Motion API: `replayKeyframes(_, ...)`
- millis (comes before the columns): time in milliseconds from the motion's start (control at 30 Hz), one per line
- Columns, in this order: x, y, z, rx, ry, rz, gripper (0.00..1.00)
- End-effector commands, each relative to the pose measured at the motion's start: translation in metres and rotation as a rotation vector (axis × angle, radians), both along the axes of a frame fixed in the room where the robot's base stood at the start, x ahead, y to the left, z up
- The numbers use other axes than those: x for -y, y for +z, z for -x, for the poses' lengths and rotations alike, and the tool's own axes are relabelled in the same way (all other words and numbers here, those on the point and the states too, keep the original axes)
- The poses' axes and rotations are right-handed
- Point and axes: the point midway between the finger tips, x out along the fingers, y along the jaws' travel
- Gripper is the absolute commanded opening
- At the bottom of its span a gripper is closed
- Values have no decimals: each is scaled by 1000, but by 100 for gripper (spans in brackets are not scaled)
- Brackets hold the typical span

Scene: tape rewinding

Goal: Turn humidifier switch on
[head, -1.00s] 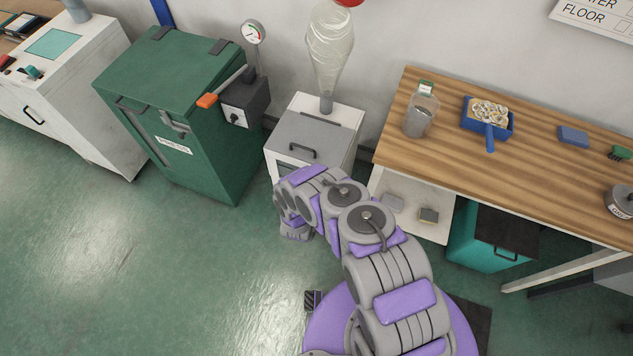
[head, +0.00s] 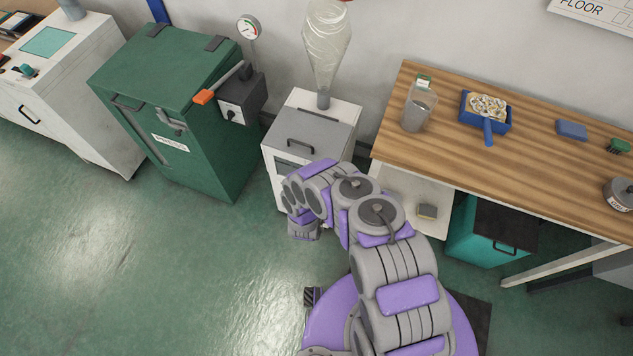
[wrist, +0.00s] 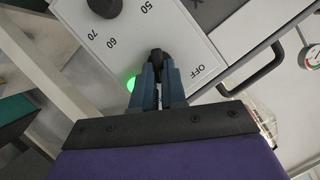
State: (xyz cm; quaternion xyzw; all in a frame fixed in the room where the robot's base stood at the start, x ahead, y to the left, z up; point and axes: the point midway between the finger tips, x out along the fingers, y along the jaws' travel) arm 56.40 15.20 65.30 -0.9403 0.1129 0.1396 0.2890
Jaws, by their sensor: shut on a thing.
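The humidifier is a white cabinet (head: 316,112) with a grey lid against the wall in the head view. In the wrist view, its white front panel (wrist: 186,28) carries a black dial (wrist: 103,5) marked 50, 60 and 70, and the word OFF. A black switch (wrist: 157,57) sits between the dial and OFF. My gripper (wrist: 158,78) is shut on this switch, with a finger on either side. A green light (wrist: 131,84) glows beside the left finger. The fingers hide the lower part of the switch. In the head view my arm hides the panel.
A green cabinet (head: 190,110) with an orange-tipped lever (head: 205,97) stands left of the humidifier. A wooden-topped bench (head: 540,160) stands to the right, holding a bottle (head: 418,106) and a blue dustpan (head: 487,120). The floor at the left is clear.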

Motion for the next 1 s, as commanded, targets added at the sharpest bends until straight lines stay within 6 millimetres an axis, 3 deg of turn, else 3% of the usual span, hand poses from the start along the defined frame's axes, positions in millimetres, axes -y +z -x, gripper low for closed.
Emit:
replayKeyframes(300, 2, 3, -5, 11, -6, -4, 37)
replayKeyframes(1000, 1, 4, 1, 7, -4, 0, 37)
